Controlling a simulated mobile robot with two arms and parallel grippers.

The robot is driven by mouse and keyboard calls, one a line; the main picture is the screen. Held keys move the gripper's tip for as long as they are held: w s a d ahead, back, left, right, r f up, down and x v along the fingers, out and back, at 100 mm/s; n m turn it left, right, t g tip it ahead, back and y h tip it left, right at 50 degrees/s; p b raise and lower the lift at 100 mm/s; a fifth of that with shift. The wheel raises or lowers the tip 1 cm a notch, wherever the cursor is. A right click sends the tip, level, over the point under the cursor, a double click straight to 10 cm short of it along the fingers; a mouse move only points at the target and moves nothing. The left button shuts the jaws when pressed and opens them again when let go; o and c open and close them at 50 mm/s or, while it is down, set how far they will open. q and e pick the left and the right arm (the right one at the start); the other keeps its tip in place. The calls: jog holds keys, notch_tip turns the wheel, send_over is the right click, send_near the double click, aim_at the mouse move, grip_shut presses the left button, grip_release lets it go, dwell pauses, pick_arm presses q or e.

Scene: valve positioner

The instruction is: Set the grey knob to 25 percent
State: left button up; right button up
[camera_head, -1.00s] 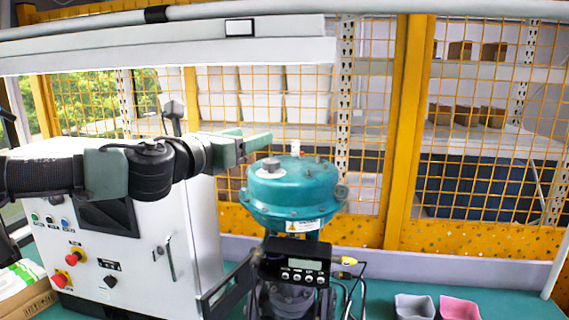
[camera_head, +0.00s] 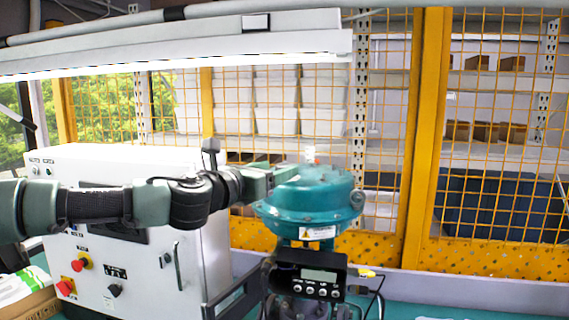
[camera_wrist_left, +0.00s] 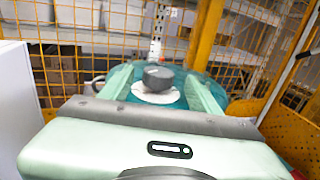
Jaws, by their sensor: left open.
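The grey knob (camera_wrist_left: 158,78) sits on a white round plate on top of the teal valve actuator (camera_head: 312,205). In the left wrist view the actuator (camera_wrist_left: 190,92) shows behind and around it. My left gripper (camera_head: 278,176) is open at the actuator's top left. In the left wrist view the fingers (camera_wrist_left: 160,85) stand on both sides of the knob, with gaps. In the head view the fingers hide the knob. I cannot read a percent setting. A positioner box with a small display (camera_head: 310,273) is mounted below the actuator. My right gripper is not in view.
A white control cabinet (camera_head: 200,255) with buttons and a red knob (camera_head: 78,264) stands left, below my left arm. A yellow mesh fence (camera_head: 425,130) runs behind the actuator.

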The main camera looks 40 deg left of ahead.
aim_at(276, 167)
pick_arm(q)
jog(key=w, duration=0.2)
jog(key=w+p, duration=0.1)
jog(key=w, duration=0.1)
jog(key=shift+a+p, duration=0.3)
jog(key=shift+a, duration=0.1)
jog(key=shift+w, duration=0.15)
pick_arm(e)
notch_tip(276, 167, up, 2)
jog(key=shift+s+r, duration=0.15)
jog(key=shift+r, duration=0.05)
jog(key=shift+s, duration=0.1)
pick_arm(q)
grip_shut()
jog(key=shift+a+f+m+h+b, duration=0.15)
jog(key=shift+m+h+b, duration=1.1)
jog(key=shift+h, duration=0.95)
jog(key=shift+m+h, duration=0.85)
jog(key=shift+h, duration=0.25)
jog(key=shift+m+g+h, duration=0.5)
jog(key=shift+m+h, duration=0.4)
jog(key=shift+h, duration=0.4)
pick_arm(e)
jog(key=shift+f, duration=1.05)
